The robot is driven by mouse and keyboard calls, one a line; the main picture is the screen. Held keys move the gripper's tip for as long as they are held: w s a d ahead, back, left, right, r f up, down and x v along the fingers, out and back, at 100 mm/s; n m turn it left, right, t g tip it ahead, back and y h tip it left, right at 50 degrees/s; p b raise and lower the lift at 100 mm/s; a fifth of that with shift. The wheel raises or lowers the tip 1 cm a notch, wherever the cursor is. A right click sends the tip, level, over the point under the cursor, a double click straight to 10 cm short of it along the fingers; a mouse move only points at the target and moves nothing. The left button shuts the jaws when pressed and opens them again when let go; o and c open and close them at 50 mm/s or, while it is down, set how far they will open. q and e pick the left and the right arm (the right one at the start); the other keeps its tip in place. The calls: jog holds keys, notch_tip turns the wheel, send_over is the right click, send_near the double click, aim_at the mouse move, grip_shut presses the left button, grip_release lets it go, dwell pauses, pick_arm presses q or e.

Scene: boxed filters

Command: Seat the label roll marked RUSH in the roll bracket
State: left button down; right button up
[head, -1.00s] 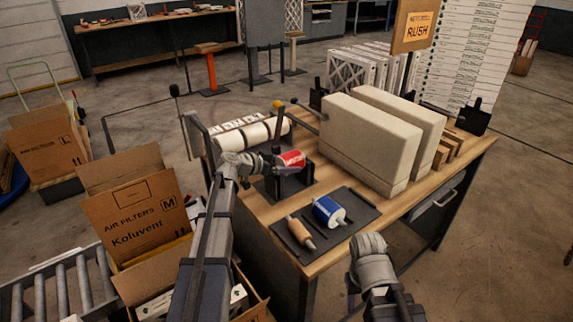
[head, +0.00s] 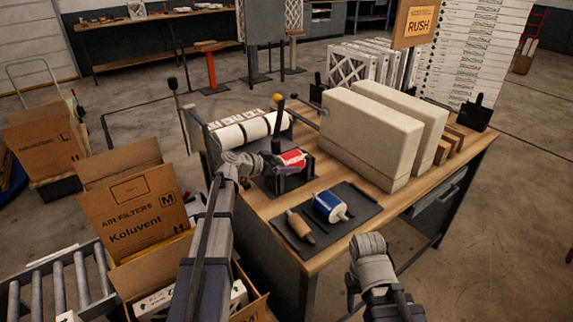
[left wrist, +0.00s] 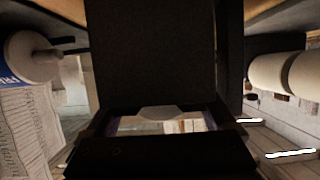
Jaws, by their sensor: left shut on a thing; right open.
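A red roll with a pale band (head: 291,161) is at my left gripper (head: 277,162), which is shut on it. It is at the dark roll bracket (head: 288,182) near the table's left part. I cannot read its marking or tell whether it rests in the bracket. A blue roll with a white core (head: 329,206) lies on the dark mat; a blue-and-white roll also shows at the left of the left wrist view (left wrist: 32,60). My right gripper (head: 352,298) is open and empty at the table's front; its fingertips are hard to see.
A tan roller (head: 300,227) lies on the dark mat (head: 345,232). Large beige blocks (head: 365,135) fill the table's middle. An orange RUSH sign (head: 417,26) stands behind. Open cartons (head: 140,215) stand left of the table.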

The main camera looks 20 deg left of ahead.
pick_arm(q)
jog(key=shift+f+b, duration=0.4)
jog(key=shift+f, duration=0.05)
grip_release()
jog(key=shift+r, duration=0.1)
jog(key=p+v, duration=0.2)
jog(key=v, duration=0.4)
jog(key=shift+s+a+r+p, duration=0.15)
jog(key=shift+s+r+p, duration=0.05)
jog(key=shift+p, duration=0.2)
jog(key=shift+s+a+r, duration=0.15)
jog(key=shift+s+a, duration=0.25)
jog(key=shift+s, duration=0.05)
